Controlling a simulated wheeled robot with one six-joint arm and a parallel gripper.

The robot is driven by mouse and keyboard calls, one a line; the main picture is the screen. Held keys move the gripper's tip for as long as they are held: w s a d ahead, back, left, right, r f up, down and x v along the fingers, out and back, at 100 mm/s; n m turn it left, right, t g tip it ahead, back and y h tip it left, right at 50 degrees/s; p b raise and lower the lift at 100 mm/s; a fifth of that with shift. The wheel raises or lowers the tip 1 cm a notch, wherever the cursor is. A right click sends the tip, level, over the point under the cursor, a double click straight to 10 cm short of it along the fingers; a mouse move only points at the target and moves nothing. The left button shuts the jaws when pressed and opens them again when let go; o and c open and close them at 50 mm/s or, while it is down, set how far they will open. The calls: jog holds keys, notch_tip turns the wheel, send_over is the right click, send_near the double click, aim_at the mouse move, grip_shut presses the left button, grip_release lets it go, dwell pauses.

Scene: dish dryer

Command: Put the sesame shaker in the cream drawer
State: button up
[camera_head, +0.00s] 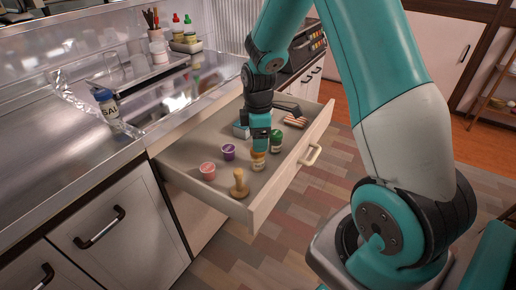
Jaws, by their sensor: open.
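The cream drawer (276,192) is pulled open below the steel counter, with several small things inside. A small tan-yellow shaker (258,161), which looks like the sesame shaker, is in the drawer; its label is too small to read. My gripper (260,148) points down into the drawer right at the shaker's top and hides part of it. The jaws are open; whether they touch the shaker cannot be told.
Near the shaker are a green-topped jar (277,142), a purple cup (228,152), a pink cup (207,170) and a wooden knobbed tool (239,184). A striped item (294,121) lies at the drawer's far end. A blue-capped salt container (106,104) stands on the counter (60,165).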

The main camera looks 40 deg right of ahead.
jog(key=r, duration=0.5)
jog(key=shift+a+p, duration=0.25)
jog(key=shift+p, duration=0.05)
jog(key=s+a+r+m+y, duration=0.2)
jog(key=s+a+r, duration=0.3)
jog(key=a+r, duration=0.45)
jog(key=s+a+r+m+y, duration=0.1)
jog(key=s+a+r, duration=0.1)
jog(key=s+a, duration=0.4)
jog(key=s+a+r+m+y, duration=0.1)
jog(key=s+a+r, duration=0.1)
jog(key=s+a, duration=0.4)
jog(key=s, duration=0.5)
jog(key=shift+s+a+r+m, duration=0.2)
jog(key=shift+a+r+m, duration=0.2)
